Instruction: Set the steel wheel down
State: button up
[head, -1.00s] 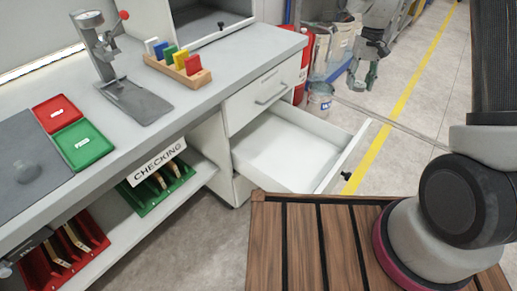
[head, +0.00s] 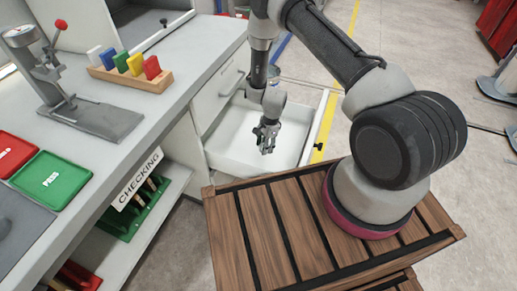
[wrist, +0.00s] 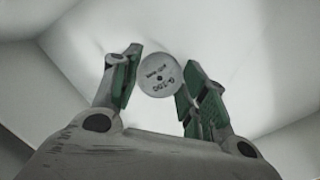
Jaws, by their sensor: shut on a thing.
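The steel wheel (wrist: 161,76) is a round, light grey disc with a small centre hole and dark lettering on its face. In the wrist view it sits between the green-padded fingers of my gripper (head: 266,138), which is shut on it. In the head view my gripper points down over the open white drawer (head: 228,151). The wheel is too small to make out there. I cannot tell how far it is above the drawer floor.
The drawer's walls surround the gripper. The grey workbench (head: 165,93) at left carries a stand (head: 75,100), a block rack (head: 125,79) and a green PASS tray (head: 50,180). A CHECKING sign (head: 137,180) marks the shelf below.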

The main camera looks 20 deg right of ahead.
aim_at(264, 158)
jog(key=shift+f, duration=3.05)
jog(key=shift+f, duration=0.15)
jog(key=o, duration=1.1)
jog(key=shift+c, duration=0.2)
